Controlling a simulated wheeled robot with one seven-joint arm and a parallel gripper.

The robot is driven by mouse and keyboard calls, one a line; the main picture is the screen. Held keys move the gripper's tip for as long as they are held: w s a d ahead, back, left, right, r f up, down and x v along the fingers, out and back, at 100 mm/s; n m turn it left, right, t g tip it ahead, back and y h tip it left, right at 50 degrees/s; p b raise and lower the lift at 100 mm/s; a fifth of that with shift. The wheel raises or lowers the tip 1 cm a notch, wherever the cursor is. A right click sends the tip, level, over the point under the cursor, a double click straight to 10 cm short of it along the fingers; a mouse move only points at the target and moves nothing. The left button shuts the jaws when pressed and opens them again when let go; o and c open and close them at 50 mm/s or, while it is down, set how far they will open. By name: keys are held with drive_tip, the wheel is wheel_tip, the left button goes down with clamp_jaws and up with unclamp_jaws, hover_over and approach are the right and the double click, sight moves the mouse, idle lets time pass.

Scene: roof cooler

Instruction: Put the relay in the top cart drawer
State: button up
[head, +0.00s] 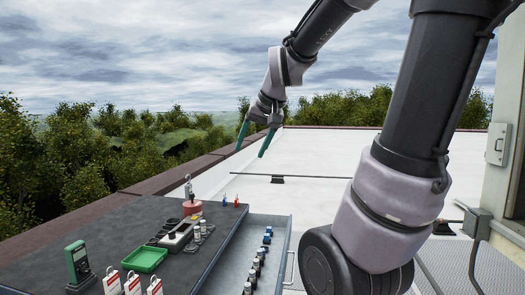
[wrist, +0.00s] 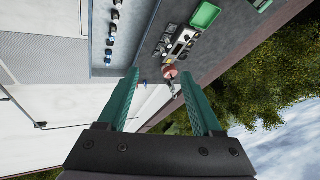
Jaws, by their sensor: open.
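My gripper (head: 251,151) is open and empty, raised in the air beyond the far end of the grey cart (head: 118,233). Its two green fingers stand well apart in the wrist view (wrist: 160,76). An open drawer (head: 232,262) sticks out from the cart's right side, with a row of several small white, black and blue parts (head: 256,266) inside; it also shows in the wrist view (wrist: 97,55). I cannot tell which small part is the relay. A pale block with dark parts (head: 176,237) lies on the cart top near the drawer.
The cart top also holds a green tray (head: 145,259), a green meter (head: 77,262), red-and-white tags (head: 132,284) and a red round piece with a metal top (head: 192,208). A parapet (head: 165,187) runs along the left. The white roof (head: 325,145) is mostly clear.

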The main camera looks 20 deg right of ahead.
drive_tip(key=s+a, duration=0.1)
drive_tip(key=s, duration=1)
drive_tip(key=shift+a+r+m+t, duration=0.2)
drive_tip(key=shift+a+m+t, duration=0.1)
drive_tip(key=shift+s, duration=0.1)
